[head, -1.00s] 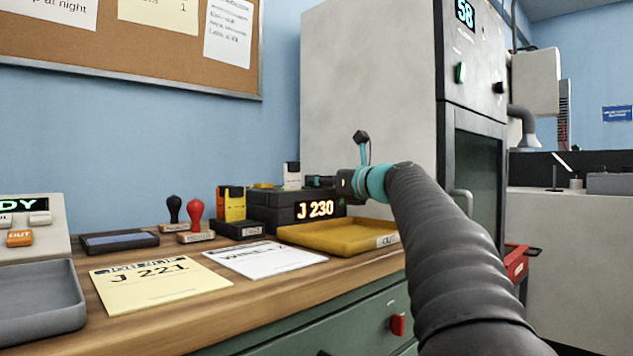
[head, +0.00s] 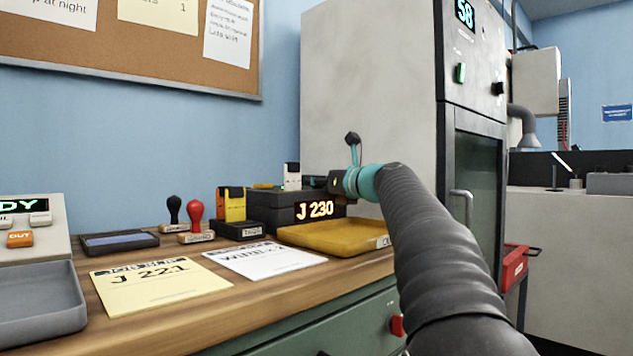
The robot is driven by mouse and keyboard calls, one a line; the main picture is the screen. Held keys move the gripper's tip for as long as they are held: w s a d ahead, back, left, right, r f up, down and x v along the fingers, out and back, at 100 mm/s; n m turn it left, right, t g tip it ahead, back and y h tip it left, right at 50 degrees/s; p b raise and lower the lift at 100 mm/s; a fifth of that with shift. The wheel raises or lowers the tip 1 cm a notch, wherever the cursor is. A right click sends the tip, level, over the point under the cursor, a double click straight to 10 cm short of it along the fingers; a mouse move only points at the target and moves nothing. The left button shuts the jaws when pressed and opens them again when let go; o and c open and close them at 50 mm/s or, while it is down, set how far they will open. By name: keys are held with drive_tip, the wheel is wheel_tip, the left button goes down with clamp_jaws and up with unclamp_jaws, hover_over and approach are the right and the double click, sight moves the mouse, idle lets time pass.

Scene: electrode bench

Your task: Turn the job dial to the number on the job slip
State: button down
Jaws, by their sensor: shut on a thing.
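The yellow job slip (head: 150,282) lies flat on the wooden bench and reads J 221. The dark job box (head: 285,213) stands farther back, and its lit display (head: 320,210) reads J 230. My gripper (head: 322,184) is at the top right of this box, at the end of my arm. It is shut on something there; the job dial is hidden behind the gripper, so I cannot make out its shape.
A yellow tray (head: 330,238) sits in front of the job box, under my arm. Stamps (head: 195,218) and an ink pad (head: 119,243) stand to the left. A white sheet (head: 265,259) lies beside the slip. A tall grey cabinet (head: 370,90) rises behind my arm.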

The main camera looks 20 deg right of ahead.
drive_tip(key=n+y+p, duration=0.1)
drive_tip(key=g+y+p, duration=0.1)
drive_tip(key=p, duration=0.1)
drive_tip(key=shift+w+r+n+y+p, duration=0.1)
drive_tip(key=shift+r+n+y+p, duration=0.2)
drive_tip(key=shift+r+n, duration=0.1)
drive_tip(key=n+g+y+p, duration=0.1)
drive_tip(key=y+p, duration=0.1)
drive_tip(key=p, duration=0.1)
drive_tip(key=shift+f+n+g, duration=0.1)
drive_tip(key=shift+n+g, duration=0.3)
drive_tip(key=shift+f+n+g+y+p, duration=0.25)
drive_tip(key=shift+n+g+y+p, duration=0.15)
drive_tip(key=shift+y+p, duration=0.35)
drive_tip(key=c, duration=0.8)
unclamp_jaws()
drive_tip(key=shift+r, duration=4.95)
